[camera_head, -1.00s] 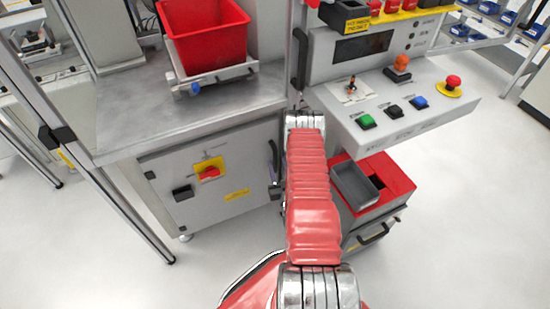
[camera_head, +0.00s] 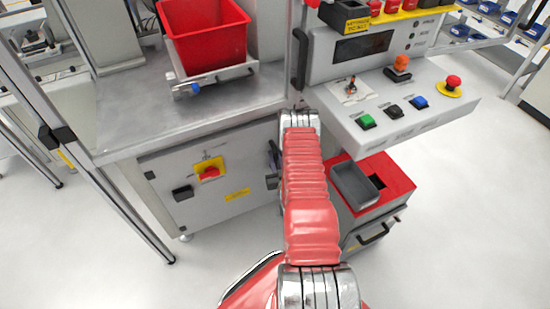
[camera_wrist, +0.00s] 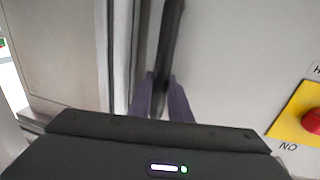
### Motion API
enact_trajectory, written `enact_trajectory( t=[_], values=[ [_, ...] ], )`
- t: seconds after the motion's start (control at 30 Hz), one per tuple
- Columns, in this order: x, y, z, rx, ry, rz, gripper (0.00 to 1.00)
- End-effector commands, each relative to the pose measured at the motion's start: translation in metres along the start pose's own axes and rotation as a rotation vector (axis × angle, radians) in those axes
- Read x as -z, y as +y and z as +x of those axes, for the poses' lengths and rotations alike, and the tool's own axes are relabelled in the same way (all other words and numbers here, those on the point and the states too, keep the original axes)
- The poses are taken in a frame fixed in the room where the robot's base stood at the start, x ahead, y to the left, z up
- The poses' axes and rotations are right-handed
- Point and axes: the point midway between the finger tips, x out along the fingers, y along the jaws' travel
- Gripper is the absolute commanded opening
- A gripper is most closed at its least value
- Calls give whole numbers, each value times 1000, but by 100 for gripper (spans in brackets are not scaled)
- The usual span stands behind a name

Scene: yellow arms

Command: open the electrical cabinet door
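The electrical cabinet door (camera_head: 222,209) is a grey panel under the metal worktop, with a red rotary switch (camera_head: 209,173) on a yellow plate. Its black vertical handle (camera_head: 273,153) is near its right edge; it also shows in the wrist view (camera_wrist: 170,35). My gripper (camera_wrist: 161,80) is at the handle, one dark finger on each side, and looks closed around it. In the head view my red arm hides part of the area right of the handle. The door looks shut or nearly so; a small gap cannot be made out.
A control panel (camera_head: 440,108) with buttons juts out right of my arm. Below it stands a red-topped cart (camera_head: 400,178) with a grey bin (camera_head: 355,185). A red bin (camera_head: 205,40) is on the worktop. A metal post (camera_head: 110,190) stands left. The floor in front is clear.

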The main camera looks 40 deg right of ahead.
Motion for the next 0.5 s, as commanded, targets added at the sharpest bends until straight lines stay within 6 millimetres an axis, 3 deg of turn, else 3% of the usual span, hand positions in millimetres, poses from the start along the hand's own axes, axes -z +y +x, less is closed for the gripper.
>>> enact_trajectory(
  t=[0.23,0.5],
  values=[
    [0,0,0,1,0,0,0],
    [0,0,0,1,0,0,0]
  ],
)
